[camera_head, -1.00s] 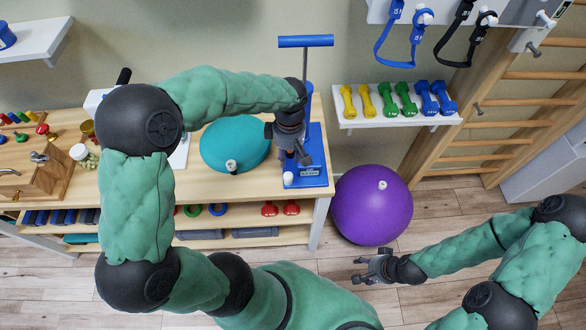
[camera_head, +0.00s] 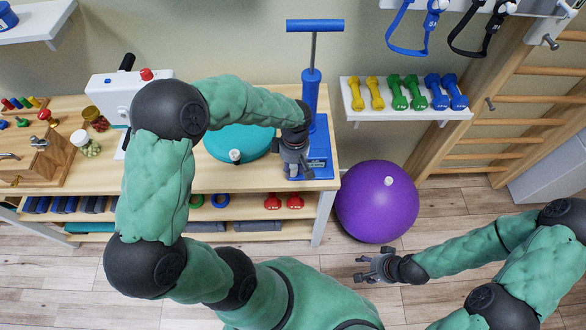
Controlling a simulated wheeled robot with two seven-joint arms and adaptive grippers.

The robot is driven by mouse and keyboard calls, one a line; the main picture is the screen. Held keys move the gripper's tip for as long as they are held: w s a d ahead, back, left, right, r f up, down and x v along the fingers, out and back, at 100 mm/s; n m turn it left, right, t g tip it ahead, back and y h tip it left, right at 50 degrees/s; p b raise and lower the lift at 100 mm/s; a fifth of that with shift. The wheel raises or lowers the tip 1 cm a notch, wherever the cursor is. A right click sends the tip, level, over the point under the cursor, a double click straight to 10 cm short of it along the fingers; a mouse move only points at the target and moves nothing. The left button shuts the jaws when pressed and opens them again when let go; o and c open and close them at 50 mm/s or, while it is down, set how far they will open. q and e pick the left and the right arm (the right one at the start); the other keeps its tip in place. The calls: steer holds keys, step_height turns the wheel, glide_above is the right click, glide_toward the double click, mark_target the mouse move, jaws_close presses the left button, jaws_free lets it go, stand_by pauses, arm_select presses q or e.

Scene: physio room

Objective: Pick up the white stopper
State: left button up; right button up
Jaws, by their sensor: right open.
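The small white stopper is not clearly visible in the head view; the spot on the table where it stood is now covered by my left gripper. My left gripper (camera_head: 297,172) points down at the right end of the wooden table, in front of the blue pump (camera_head: 318,150). Its fingers are small and dark, and whether they are open or shut on anything cannot be made out. White plugs also show on the purple ball (camera_head: 377,205) and on the teal cushion (camera_head: 240,141). My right gripper (camera_head: 368,267) is open and empty above the floor, right of the table.
The wooden table (camera_head: 245,181) carries a white device (camera_head: 105,97), jars and a wooden peg box (camera_head: 40,160) at left. A shelf of dumbbells (camera_head: 405,92) hangs on the wall. Wooden wall bars (camera_head: 480,140) stand at right. Floor near my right gripper is clear.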

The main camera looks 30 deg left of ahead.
arm_select(q)
steer(key=c, duration=0.6)
steer(key=shift+r, duration=0.2)
